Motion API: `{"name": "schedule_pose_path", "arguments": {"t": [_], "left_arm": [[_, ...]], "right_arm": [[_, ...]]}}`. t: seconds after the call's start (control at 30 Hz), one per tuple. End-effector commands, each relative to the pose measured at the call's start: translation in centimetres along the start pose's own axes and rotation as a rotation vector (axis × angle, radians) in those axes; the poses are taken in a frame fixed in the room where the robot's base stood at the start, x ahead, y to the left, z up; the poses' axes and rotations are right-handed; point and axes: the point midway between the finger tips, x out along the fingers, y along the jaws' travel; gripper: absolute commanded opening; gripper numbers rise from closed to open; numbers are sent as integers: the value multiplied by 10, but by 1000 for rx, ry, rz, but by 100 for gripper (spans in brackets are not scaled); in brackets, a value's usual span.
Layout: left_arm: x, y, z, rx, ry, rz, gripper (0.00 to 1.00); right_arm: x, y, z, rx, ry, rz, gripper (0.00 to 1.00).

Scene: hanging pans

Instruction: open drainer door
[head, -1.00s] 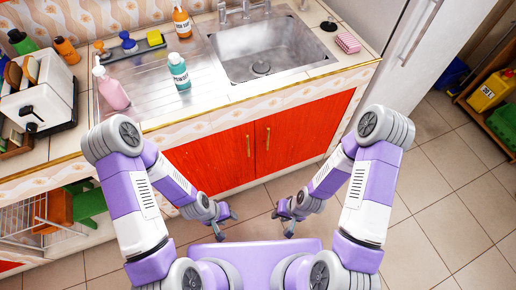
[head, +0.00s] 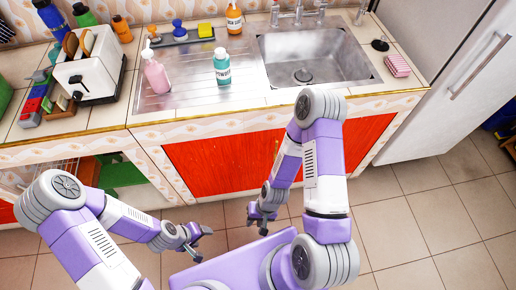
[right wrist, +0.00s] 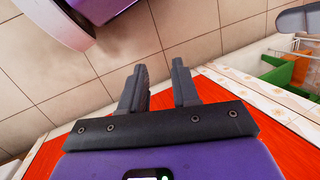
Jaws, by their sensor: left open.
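The counter with the metal draining board (head: 190,82) has two red doors below it. The left red door (head: 222,165) is under the draining board and looks shut. The right red door (head: 362,142) is partly hidden by my right arm, as are the handles near the middle. My left gripper (head: 198,240) is open and empty, low in front of the cabinet, apart from the doors. My right gripper (head: 260,222) is also low in front of the doors. In the right wrist view its fingers (right wrist: 158,72) are apart with only floor between them.
The sink (head: 315,55), a pink bottle (head: 156,76), a teal bottle (head: 222,70) and a toaster (head: 92,68) are on the counter. An open shelf with a green item (head: 120,170) is at left. A fridge (head: 450,80) stands at right. Tiled floor is clear at right.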

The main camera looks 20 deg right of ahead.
Motion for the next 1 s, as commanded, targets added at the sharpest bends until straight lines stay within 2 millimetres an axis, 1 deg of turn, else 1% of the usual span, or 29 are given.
{"name": "schedule_pose_path", "arguments": {"t": [0.03, 0.1, 0.13, 0.17, 0.2, 0.27, 0.3, 0.37, 0.4, 0.43, 0.47, 0.5, 0.57, 0.6, 0.67, 0.7, 0.77, 0.8, 0.9, 1.0], "left_arm": [[2, 0, 0, 1, 0, 1, 63], [5, -1, 0, 1, 0, 1, 63], [6, -2, 0, 1, 0, 1, 63], [7, -2, 0, 1, 0, 1, 63], [8, -2, 0, 2, 0, 1, 63], [11, -3, 0, 2, 0, 1, 63], [12, -4, 0, 1, 0, 1, 63], [14, -5, -1, 1, 0, 1, 63], [16, -5, -1, 1, 0, 1, 63], [16, -6, -1, 1, 0, 1, 63], [18, -6, -1, 1, 0, 1, 63], [19, -7, -1, 1, 0, 1, 63], [21, -8, -1, 1, 0, 1, 63], [22, -8, -1, 1, 0, 0, 63], [24, -9, -1, 1, 0, 0, 63], [25, -9, -1, 1, 0, 0, 63], [27, -10, -1, 1, 0, 0, 63], [28, -10, -1, 1, 0, 0, 63], [29, -10, -1, 1, 0, 0, 63], [30, -11, -1, 1, 0, 0, 63]], "right_arm": [[6, 9, 9, 87, -65, 7, 30], [14, 15, 28, 231, -188, -1, 30], [16, 15, 36, 301, -248, -15, 30], [18, 12, 44, 374, -309, -37, 30], [19, 6, 52, 474, -389, -80, 30], [18, -10, 57, 626, -500, -167, 30], [16, -22, 56, 725, -564, -241, 30], [11, -40, 45, 871, -646, -374, 30], [7, -52, 33, 967, -686, -476, 30], [3, -59, 20, 1038, -709, -560, 30], [-1, -64, 6, 1107, -725, -649, 30], [-7, -68, -17, 1197, -732, -774, 30], [-16, -66, -56, 1327, -715, -976, 30], [-23, -58, -83, 1405, -682, -1112, 30], [-33, -38, -122, 1509, -605, -1314, 30], [-39, -21, -144, 1569, -539, -1440, 30], [-47, 10, -172, 1641, -422, -1606, 30], [-52, 30, -186, 1679, -342, -1701, 30], [-62, 76, -208, 1741, -152, -1879, 30], [-68, 106, -218, 1769, -19, -1979, 30]]}}
